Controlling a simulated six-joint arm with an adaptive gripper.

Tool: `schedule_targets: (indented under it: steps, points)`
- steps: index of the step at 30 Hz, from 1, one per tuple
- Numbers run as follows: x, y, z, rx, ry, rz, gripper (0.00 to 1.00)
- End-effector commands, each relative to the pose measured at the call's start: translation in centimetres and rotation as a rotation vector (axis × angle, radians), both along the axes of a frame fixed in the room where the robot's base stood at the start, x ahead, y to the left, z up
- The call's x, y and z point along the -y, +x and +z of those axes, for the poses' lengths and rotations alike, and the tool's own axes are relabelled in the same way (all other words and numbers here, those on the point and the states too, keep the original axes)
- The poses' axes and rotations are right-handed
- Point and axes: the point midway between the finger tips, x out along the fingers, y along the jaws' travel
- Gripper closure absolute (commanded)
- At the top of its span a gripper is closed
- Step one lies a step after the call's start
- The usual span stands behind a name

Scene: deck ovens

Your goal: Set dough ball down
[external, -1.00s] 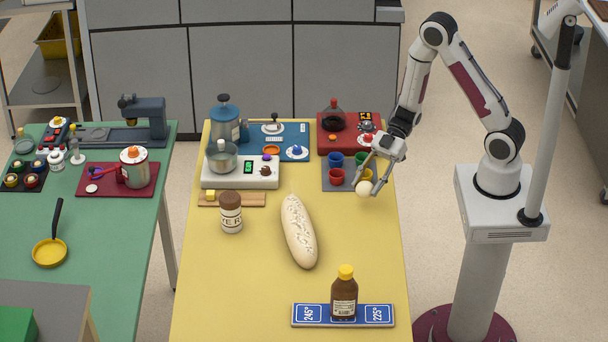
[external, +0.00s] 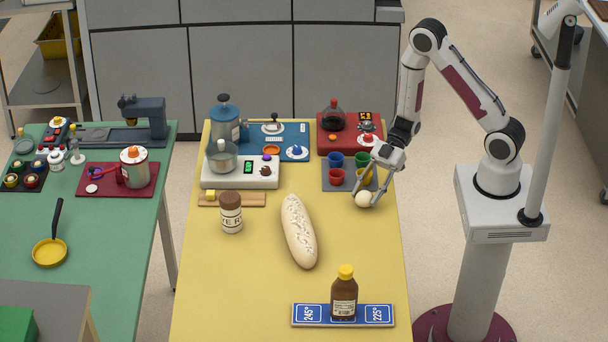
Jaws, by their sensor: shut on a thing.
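The dough ball (external: 363,199) is a small cream-coloured ball at the right side of the yellow table (external: 240,280). My gripper (external: 364,195) points downward with its fingers around the ball and is shut on it. The ball is very low, at or just above the table top; I cannot tell whether it touches. It is just in front of the grey mat with small cups.
A long loaf (external: 298,231) lies left of the ball. Red, green and blue cups (external: 336,177) stand close behind it on the grey mat. A brown bottle (external: 344,293) stands on the blue number board (external: 312,314) in front. The table between ball and board is clear.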

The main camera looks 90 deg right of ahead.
Motion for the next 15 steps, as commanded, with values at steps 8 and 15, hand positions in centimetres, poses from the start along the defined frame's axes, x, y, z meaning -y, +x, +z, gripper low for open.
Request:
schedule_targets:
  steps: [8, 15]
  points:
    - [0.0, -0.01, -0.77, 0.001, -0.001, 0.0, 0.83]
    - [-0.01, -0.01, -0.79, 0.001, -0.001, 0.0, 0.83]
